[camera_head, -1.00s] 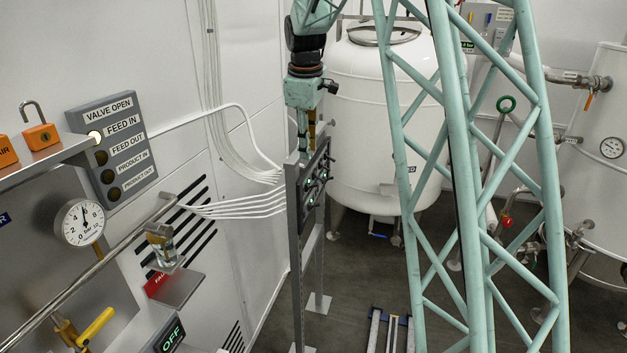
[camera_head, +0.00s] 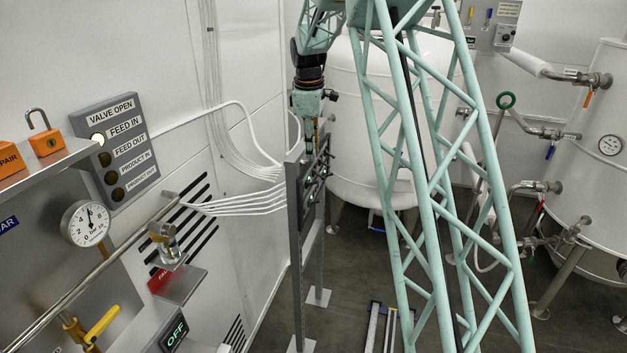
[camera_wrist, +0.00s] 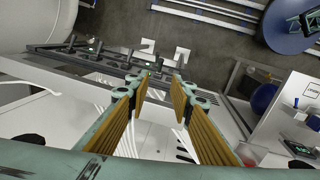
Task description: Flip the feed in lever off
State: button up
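A dark panel with several small levers and green-lit displays stands on a grey metal frame in the head view (camera_head: 316,172). It also shows in the wrist view (camera_wrist: 100,56), where the levers stick out in a row. I cannot read which lever is feed in. My gripper (camera_wrist: 161,83) is open and empty, its two ribbed yellow-brown fingers apart near the right end of the panel. In the head view my gripper (camera_head: 309,135) points down at the panel's top, its fingertips partly hidden. The feed in lamp (camera_head: 98,139) on the valve open sign (camera_head: 118,150) is lit.
A white tank (camera_head: 365,110) stands close behind the lever frame. Another tank (camera_head: 600,150) with valves is at right. A shelf with padlocks (camera_head: 48,142) and a gauge (camera_head: 86,223) are at left.

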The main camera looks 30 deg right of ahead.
aim_at(314, 183)
jog(key=shift+f, duration=0.2)
jog(key=shift+w+d+f+p, duration=0.25)
jog(key=shift+w+f+p, duration=0.05)
jog(key=shift+f, duration=1.9)
jog(key=shift+w+d+f+p, duration=0.2)
jog(key=shift+w+f+p, duration=0.15)
jog(key=shift+f, duration=1.85)
jog(key=shift+w+d+f+p, duration=0.25)
jog(key=shift+w+f, duration=0.05)
jog(key=shift+f, duration=1.9)
grip_shut()
